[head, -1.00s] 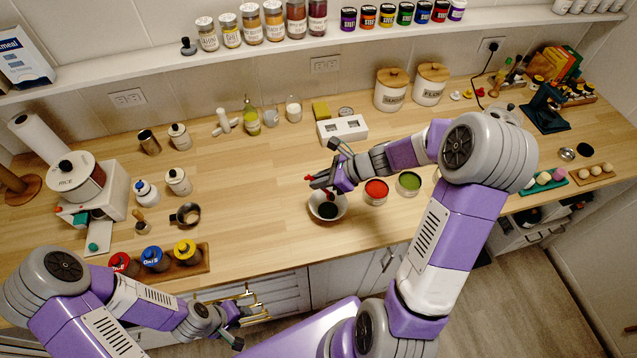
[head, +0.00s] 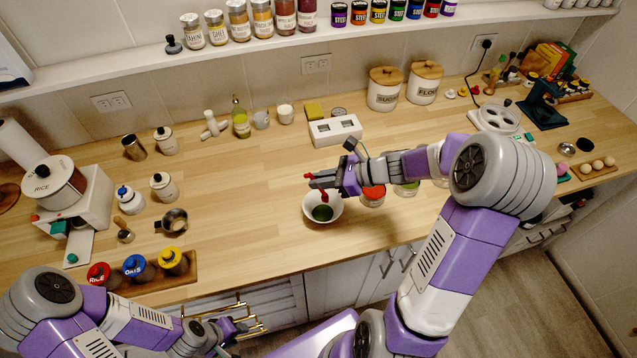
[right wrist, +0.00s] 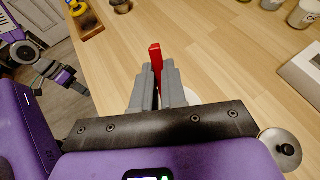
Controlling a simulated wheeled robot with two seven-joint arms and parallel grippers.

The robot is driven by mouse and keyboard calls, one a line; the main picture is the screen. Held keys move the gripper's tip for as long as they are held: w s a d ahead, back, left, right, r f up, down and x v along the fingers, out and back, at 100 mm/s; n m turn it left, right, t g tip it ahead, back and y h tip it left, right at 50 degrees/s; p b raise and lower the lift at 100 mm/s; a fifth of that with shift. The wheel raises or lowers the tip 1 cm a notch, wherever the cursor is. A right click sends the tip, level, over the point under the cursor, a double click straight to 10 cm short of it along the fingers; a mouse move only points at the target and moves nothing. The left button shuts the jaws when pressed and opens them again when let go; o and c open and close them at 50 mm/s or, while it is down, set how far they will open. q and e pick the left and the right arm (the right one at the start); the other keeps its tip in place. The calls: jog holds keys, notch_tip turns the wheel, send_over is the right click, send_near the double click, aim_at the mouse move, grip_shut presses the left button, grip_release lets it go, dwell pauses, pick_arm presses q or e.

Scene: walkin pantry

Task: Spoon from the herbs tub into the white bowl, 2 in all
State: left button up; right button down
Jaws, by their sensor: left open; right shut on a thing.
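The white bowl (head: 335,217) stands near the counter's front edge with green content inside. My right gripper (head: 322,181) is above it, shut on a red spoon (head: 324,197) that points down over the bowl. The spoon's red handle also shows between the fingers in the right wrist view (right wrist: 155,58); its lower end is hidden there. A tub with green content (head: 407,188), which looks like the herbs tub, stands to the right, partly hidden by my right arm. My left gripper (head: 236,329) is open and empty, low in front of the counter.
A tub with red content (head: 373,194) stands between the bowl and the green tub. A white box (head: 335,130) is behind them. A rack of several lidded jars (head: 186,268) is at the front left.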

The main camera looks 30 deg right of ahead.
jog(key=shift+s+d+t+y+b, duration=0.25)
jog(key=shift+d+t+y+b, duration=0.2)
jog(key=shift+b, duration=0.45)
jog(key=shift+s+r+b, duration=0.1)
jog(key=shift+b, duration=0.2)
jog(key=shift+y, duration=0.25)
